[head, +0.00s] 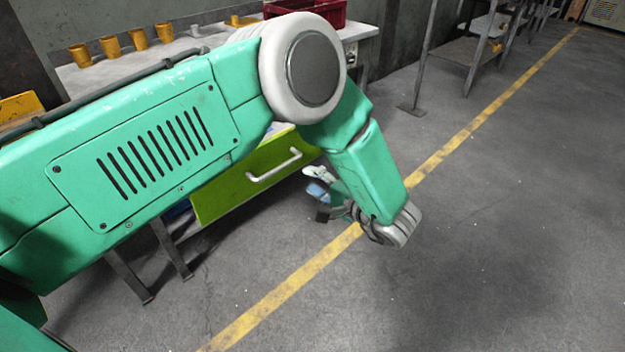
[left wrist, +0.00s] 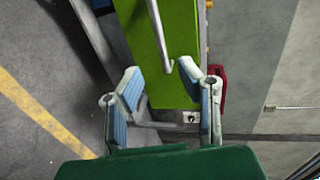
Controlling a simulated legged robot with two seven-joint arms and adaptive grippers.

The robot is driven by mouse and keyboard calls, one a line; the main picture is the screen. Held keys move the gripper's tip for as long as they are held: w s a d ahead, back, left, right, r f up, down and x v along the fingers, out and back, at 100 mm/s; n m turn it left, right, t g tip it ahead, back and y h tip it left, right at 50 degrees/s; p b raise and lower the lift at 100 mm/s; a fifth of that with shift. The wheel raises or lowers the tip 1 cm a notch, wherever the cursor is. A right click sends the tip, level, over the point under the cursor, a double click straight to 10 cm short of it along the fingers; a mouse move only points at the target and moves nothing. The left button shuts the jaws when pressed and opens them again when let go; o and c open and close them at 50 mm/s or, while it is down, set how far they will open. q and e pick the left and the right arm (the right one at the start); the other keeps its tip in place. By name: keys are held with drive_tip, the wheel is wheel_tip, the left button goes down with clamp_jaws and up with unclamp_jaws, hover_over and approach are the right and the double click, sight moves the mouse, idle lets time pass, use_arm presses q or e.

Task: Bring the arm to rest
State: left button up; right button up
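My left arm crosses the head view from the left, bends at a white round joint and hangs down toward the right. My left gripper (head: 318,182) is at its end, partly hidden behind the forearm and wrist. In the left wrist view its two blue-padded fingers (left wrist: 160,72) stand apart with nothing held between them. The green drawer (head: 225,193) with its pale bar handle (head: 275,165) is beside the gripper; the head view shows a gap between handle and fingers. The drawer (left wrist: 150,50) and handle (left wrist: 158,30) lie beyond the fingertips in the wrist view. My right gripper is not in view.
A workbench (head: 80,80) carries several yellow cups (head: 110,46) and a red crate (head: 325,14). A metal rack (head: 470,50) stands at the back right. A yellow floor line (head: 290,290) runs diagonally under the arm. The grey floor to the right is clear.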

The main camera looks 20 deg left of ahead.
use_arm(q)
drive_tip(key=s+a+f+t+h, duration=0.35)
drive_tip(key=s+f+h, duration=0.45)
drive_tip(key=f+h, duration=0.3)
drive_tip(key=s+a+f+n+g+h, duration=0.1)
drive_tip(key=s+g, duration=0.3)
drive_tip(key=s, duration=0.9)
drive_tip(key=s+a+f+n+g+h+p, duration=0.1)
drive_tip(key=s+g, duration=0.4)
drive_tip(key=s, duration=0.8)
drive_tip(key=shift+a+f+n+h, duration=0.2)
drive_tip(key=shift+f+n+h, duration=0.45)
drive_tip(key=shift+n, duration=0.35)
drive_tip(key=shift+w, duration=0.1)
